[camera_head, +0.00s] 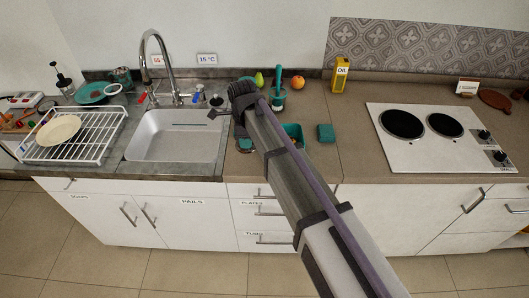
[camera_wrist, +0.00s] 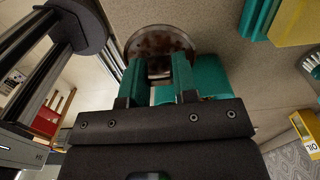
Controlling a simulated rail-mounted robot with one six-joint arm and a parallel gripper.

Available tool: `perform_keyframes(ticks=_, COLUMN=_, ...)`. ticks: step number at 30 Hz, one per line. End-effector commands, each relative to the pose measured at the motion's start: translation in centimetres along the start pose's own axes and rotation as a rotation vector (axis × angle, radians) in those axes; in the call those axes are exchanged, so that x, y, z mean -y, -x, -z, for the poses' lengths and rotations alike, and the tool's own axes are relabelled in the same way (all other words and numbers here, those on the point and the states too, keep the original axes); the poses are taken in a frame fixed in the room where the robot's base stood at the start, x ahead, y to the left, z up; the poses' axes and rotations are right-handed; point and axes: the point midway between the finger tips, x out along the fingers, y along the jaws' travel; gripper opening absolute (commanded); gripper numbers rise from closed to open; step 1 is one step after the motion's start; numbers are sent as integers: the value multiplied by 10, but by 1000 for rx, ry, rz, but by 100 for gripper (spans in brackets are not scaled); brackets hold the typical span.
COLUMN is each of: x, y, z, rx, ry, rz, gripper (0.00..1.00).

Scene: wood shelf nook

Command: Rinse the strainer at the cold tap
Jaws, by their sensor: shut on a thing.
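In the wrist view, the strainer (camera_wrist: 160,42) is a round metal piece with brown-red stains, lying just beyond and between my teal fingertips. My gripper (camera_wrist: 158,72) is shut on it; the exact grip point is partly hidden by the fingers. In the head view my gripper (camera_head: 220,113) is at the right rim of the white sink (camera_head: 175,150), and the strainer is too small and dark to make out clearly there. The tall curved tap (camera_head: 170,62) stands behind the sink. A blue handle (camera_head: 197,97) is on its right, near the "15 °C" sign (camera_head: 207,59); a red handle (camera_head: 142,98) is on its left.
A dish rack (camera_head: 100,140) with a cream plate (camera_head: 58,131) stands left of the sink. The basin looks empty.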

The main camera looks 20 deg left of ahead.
Motion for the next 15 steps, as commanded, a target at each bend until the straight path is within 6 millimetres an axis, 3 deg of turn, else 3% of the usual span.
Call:
perform_keyframes(ticks=1, x=0, y=-28, z=0, rx=0, ry=0, rz=0, gripper=4)
perform_keyframes(ticks=2, x=0, y=-34, z=0, rx=0, ry=0, rz=0, gripper=4)
perform_keyframes(ticks=8, x=0, y=-38, z=0, rx=0, ry=1, rz=0, gripper=4)
perform_keyframes(ticks=12, x=0, y=-69, z=0, rx=0, ry=1, rz=0, gripper=4)
perform_keyframes(ticks=15, x=0, y=-76, z=0, rx=0, ry=1, rz=0, gripper=4)
